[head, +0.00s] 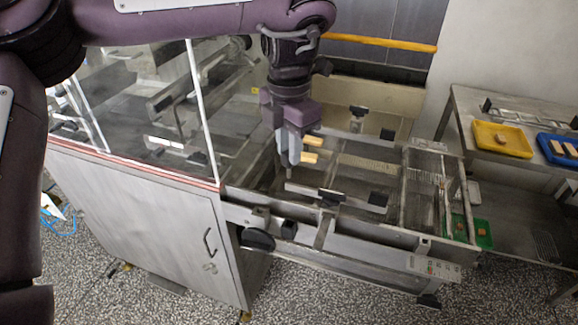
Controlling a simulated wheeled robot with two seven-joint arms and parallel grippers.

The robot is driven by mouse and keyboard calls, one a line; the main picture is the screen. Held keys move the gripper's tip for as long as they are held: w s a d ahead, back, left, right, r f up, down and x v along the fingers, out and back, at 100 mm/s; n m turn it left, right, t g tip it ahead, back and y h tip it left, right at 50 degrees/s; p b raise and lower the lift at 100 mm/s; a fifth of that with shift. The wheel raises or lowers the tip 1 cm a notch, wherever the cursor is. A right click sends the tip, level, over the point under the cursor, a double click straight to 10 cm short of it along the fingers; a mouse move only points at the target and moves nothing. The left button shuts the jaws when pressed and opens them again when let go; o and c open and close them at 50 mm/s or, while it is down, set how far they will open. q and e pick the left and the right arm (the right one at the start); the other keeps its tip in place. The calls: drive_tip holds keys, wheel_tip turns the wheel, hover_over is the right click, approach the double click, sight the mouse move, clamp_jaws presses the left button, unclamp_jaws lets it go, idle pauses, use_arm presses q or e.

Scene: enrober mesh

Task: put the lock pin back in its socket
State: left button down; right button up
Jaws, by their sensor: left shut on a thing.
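My left gripper (290,158) points down over the near left end of the conveyor frame (345,235), beside the glass hood. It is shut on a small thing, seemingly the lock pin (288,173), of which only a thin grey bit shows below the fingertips. The fingers hide the rest. Two light tan blocks show at the right side of the gripper. I cannot make out the pin's socket among the frame's rails and black fittings. My right gripper is not in view.
The glass-sided machine hood (150,110) stands close on the left. Black knobs (330,196) and cross rails stick up from the frame. On the right, a steel table holds a yellow tray (487,143) and a blue tray (545,146). A green tray (483,240) lies below.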

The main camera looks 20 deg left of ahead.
use_arm(q)
wheel_tip(320, 180, up, 2)
drive_tip(key=shift+p, duration=0.35)
drive_tip(key=shift+r+p, duration=0.75)
drive_tip(key=shift+p, duration=0.25)
drive_tip(key=shift+r+p, duration=1.75)
drive_tip(key=shift+p, duration=0.5)
